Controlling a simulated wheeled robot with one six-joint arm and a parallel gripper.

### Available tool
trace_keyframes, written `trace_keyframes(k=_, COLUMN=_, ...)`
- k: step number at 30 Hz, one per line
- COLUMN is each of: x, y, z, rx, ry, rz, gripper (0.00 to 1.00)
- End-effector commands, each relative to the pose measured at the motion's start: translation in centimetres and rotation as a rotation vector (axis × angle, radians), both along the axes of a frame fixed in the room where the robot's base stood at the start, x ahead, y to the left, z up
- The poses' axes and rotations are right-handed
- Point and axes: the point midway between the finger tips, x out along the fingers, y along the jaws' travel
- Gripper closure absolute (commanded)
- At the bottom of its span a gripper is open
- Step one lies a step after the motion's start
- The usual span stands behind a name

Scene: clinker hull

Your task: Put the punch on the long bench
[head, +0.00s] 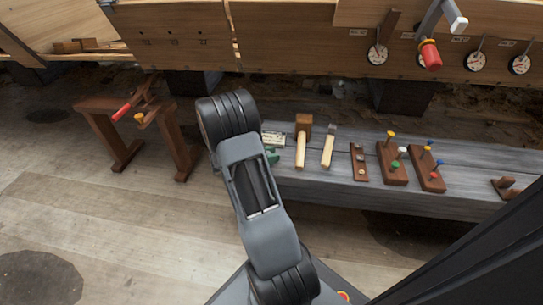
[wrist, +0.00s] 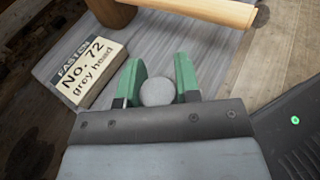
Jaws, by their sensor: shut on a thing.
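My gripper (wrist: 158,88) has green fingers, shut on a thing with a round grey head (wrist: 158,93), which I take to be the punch. Only its top shows; its shaft is hidden below the fingers. In the head view my gripper (head: 272,156) is mostly hidden behind my arm, at the left end of the long grey bench (head: 335,188). The bench top also shows below the fingers in the wrist view (wrist: 215,55). I cannot tell whether the held thing touches the bench.
A card (wrist: 88,73) reading "No. 72 grey head" lies beside my gripper. A wooden mallet (head: 301,148), a second handled tool (head: 328,148) and blocks with coloured pegs (head: 391,163) lie to the right. A trestle (head: 140,125) stands left. The hull with dials (head: 377,54) is behind.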

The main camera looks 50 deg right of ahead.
Motion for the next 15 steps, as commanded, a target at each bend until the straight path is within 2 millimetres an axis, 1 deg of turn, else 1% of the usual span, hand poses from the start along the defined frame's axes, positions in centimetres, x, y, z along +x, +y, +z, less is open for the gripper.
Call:
trace_keyframes(k=5, x=0.01, y=0.00, z=-0.42, rx=0.000, ry=0.000, rz=0.000, gripper=0.98)
trace_keyframes(k=6, x=0.01, y=0.01, z=-0.33, rx=0.000, ry=0.000, rz=0.000, gripper=0.65)
trace_keyframes(k=13, x=0.01, y=0.02, z=-0.31, rx=0.000, ry=0.000, rz=0.000, gripper=0.44)
trace_keyframes(k=15, x=0.01, y=0.03, z=-0.31, rx=0.000, ry=0.000, rz=0.000, gripper=0.44)
